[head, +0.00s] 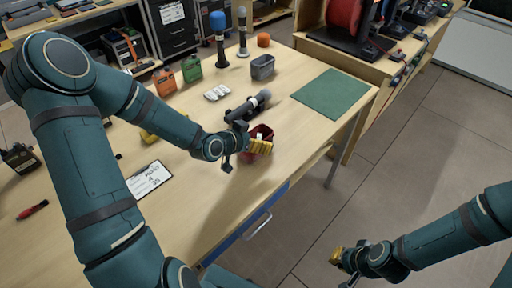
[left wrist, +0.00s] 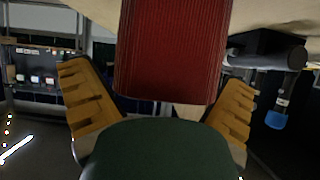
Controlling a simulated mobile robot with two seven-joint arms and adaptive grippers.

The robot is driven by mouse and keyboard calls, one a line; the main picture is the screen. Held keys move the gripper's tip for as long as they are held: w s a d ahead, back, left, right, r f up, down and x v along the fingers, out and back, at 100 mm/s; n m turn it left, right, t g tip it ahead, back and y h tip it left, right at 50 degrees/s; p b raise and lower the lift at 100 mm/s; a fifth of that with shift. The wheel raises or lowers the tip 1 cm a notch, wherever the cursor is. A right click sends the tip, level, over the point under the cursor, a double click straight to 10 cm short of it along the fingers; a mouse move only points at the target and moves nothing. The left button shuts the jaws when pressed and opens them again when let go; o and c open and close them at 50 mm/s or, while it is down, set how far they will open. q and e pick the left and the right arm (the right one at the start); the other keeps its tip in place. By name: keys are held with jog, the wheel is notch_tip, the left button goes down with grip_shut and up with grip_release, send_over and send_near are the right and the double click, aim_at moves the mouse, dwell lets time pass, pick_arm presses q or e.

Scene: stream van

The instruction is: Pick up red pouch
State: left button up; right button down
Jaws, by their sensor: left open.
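The red pouch (head: 263,131) is dark red and stands near the front edge of the wooden table, partly hidden behind my left gripper (head: 258,147). In the left wrist view the ribbed red pouch (left wrist: 175,50) fills the upper middle, between the spread yellow fingers of my left gripper (left wrist: 158,85). A gap shows on both sides of the pouch, wider on the left. The gripper is open and not closed on it. My right gripper (head: 339,257) hangs over the floor at lower right, away from the table; its finger spacing is unclear.
A dark microphone (head: 247,106) lies just behind the pouch. A grey bin (head: 262,67), orange pouch (head: 165,82), green pouch (head: 192,69) and upright microphones (head: 219,40) stand farther back. A green mat (head: 331,95) lies right; a clipboard (head: 148,180) lies left.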

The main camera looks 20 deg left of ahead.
pick_arm(q)
jog(key=shift+w+d+f, duration=0.1)
jog(key=shift+w+f, duration=0.05)
jog(key=shift+w, duration=0.15)
jog(key=shift+s, duration=0.1)
jog(key=c, duration=1.2)
